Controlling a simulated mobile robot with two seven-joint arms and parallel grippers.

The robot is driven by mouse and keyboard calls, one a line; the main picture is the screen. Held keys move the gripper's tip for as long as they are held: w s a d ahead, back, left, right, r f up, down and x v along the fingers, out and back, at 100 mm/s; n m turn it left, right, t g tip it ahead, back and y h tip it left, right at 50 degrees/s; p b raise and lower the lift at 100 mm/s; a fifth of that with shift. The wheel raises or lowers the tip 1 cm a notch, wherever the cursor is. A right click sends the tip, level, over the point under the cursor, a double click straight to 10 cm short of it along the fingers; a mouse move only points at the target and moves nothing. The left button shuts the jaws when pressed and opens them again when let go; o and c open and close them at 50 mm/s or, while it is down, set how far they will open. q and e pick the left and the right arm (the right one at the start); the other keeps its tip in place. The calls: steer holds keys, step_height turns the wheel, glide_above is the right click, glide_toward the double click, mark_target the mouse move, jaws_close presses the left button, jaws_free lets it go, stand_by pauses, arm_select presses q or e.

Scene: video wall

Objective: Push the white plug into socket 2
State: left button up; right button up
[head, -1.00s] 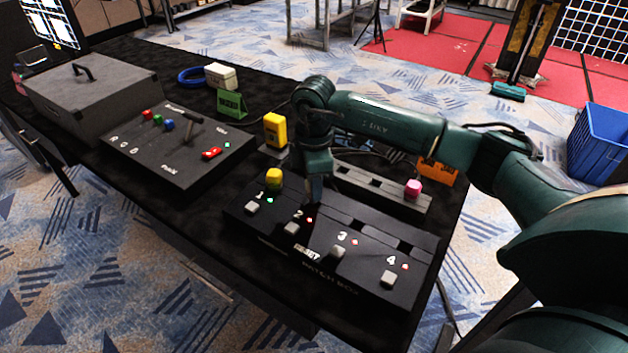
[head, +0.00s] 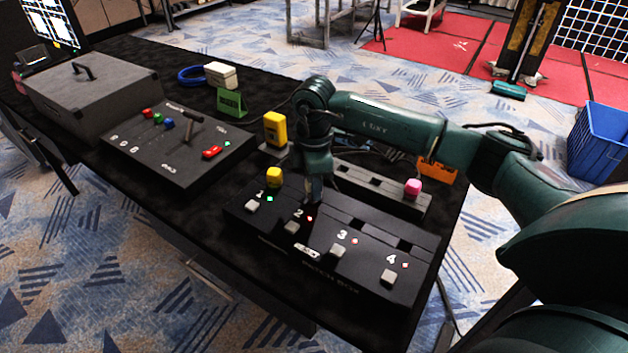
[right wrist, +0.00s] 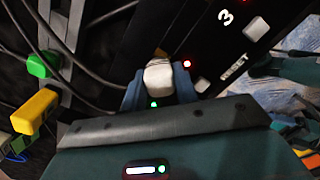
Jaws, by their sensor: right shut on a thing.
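The black socket panel (head: 349,287) lies near the table's front edge, with sockets numbered 1 to 4. My right gripper (head: 314,197) is over socket 2, pointing down. In the right wrist view, the gripper's fingers (right wrist: 160,88) are shut on the white plug (right wrist: 158,74). In the head view the fingers and arm hide the plug, and I cannot tell how deep it sits. The light at socket 2 (head: 310,218) is red. A yellow plug (head: 274,177) stands in socket 1, whose light (head: 270,199) is green. My left gripper is not in view.
Behind the panel is a dark rack (head: 362,181) with a pink plug (head: 413,188). A yellow device (head: 275,129) stands behind my gripper. A lever panel (head: 180,158) and a grey box (head: 95,92) are at left.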

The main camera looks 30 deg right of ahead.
steer(key=shift+f+b, duration=0.65)
steer(key=shift+f, duration=0.65)
steer(key=o, duration=1.6)
steer(key=shift+r, duration=0.15)
steer(key=shift+r+p, duration=2.95)
steer(key=shift+r, duration=0.5)
